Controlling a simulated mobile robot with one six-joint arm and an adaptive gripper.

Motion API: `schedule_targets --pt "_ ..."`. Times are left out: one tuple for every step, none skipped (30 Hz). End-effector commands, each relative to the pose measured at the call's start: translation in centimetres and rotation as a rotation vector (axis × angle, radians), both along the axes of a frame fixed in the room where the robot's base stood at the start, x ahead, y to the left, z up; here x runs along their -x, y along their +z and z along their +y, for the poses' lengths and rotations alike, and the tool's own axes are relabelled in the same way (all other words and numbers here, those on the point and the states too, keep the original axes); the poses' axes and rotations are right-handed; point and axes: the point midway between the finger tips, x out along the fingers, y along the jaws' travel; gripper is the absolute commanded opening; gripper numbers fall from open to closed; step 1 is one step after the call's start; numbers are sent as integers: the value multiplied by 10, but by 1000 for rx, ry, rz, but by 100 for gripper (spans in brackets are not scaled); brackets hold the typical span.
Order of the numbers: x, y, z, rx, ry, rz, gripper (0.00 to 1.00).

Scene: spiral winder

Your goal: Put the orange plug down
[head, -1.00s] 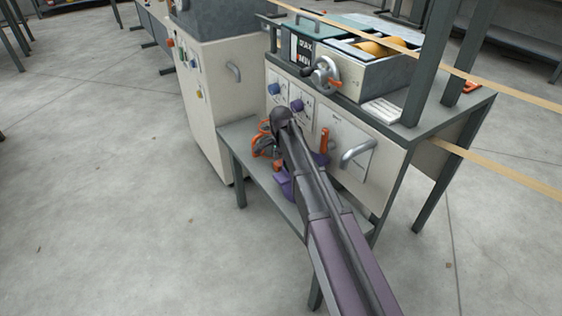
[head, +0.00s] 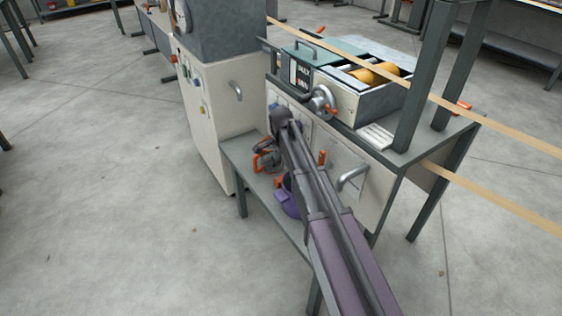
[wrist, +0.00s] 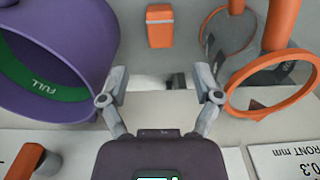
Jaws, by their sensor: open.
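In the wrist view a small tapered orange block (wrist: 160,26), which looks like the orange plug, is on a pale surface beyond my fingertips. It is apart from both fingers. My gripper (wrist: 160,82) is open, with nothing between its fingers. In the head view my gripper is over the low grey shelf (head: 236,158), mostly hidden by my own arm, and I cannot pick out the plug there.
A purple round container (wrist: 85,35) with a green "FULL" band is left of the fingers in the wrist view. An orange ring (wrist: 270,88) is close on the right. The machine's white front panel (head: 372,205) with a grey handle (head: 353,178) borders the shelf.

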Motion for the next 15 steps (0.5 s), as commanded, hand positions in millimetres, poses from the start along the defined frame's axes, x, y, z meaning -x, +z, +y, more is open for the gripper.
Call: schedule_targets --pt "0 9 0 0 0 0 82" --pt "0 11 0 0 0 0 82" --pt "0 13 0 0 0 0 82" --pt "0 15 0 0 0 0 82" --pt "0 17 0 0 0 0 82" --pt "0 19 0 0 0 0 82" --pt "0 20 0 0 0 0 82" --pt "0 21 0 0 0 0 82" --pt "0 23 0 0 0 0 82" --pt "0 24 0 0 0 0 82" --pt "0 24 0 0 0 0 82" --pt "0 25 0 0 0 0 82" --pt "0 25 0 0 0 0 82" --pt "0 25 0 0 0 0 82" --pt "0 25 0 0 0 0 82"
